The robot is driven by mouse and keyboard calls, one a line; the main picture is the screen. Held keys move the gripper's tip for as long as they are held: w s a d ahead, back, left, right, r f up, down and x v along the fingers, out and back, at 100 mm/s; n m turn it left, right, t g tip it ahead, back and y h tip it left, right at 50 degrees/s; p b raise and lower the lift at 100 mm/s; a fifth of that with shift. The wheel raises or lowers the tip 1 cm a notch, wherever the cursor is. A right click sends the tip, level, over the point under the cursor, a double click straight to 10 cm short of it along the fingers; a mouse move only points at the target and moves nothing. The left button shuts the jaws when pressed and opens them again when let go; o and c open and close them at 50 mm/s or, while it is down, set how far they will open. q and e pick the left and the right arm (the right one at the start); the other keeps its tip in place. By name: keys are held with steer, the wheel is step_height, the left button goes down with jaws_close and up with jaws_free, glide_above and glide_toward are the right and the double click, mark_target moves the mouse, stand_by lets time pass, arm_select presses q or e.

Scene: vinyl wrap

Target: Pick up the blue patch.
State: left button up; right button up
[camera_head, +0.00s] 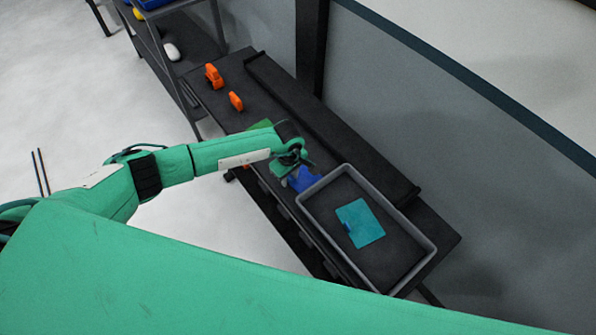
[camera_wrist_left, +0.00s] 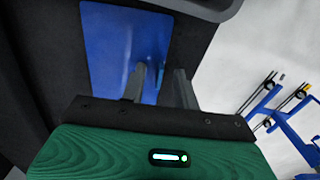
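The blue patch (camera_head: 305,181) lies on the dark bench top, just left of the grey tray. It also shows in the left wrist view (camera_wrist_left: 113,45) as a flat blue sheet in front of the fingers. My left gripper (camera_head: 298,167) is over the patch's near-left part and hides some of it. In the wrist view, the fingers of my left gripper (camera_wrist_left: 160,78) are apart with nothing clearly held. One finger overlaps the patch and the other is by its right edge. I cannot tell whether they touch it. My right gripper is not in view.
The grey tray (camera_head: 314,222) holds a teal patch (camera_head: 364,228). A green patch (camera_head: 262,125) and two orange tools (camera_head: 214,76) (camera_head: 236,101) lie further up the bench. A long black bar (camera_head: 330,125) runs along the wall side. A shelf rack (camera_head: 185,50) stands behind.

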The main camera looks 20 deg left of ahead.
arm_select(q)
steer(key=shift+c, duration=0.4)
jaws_close()
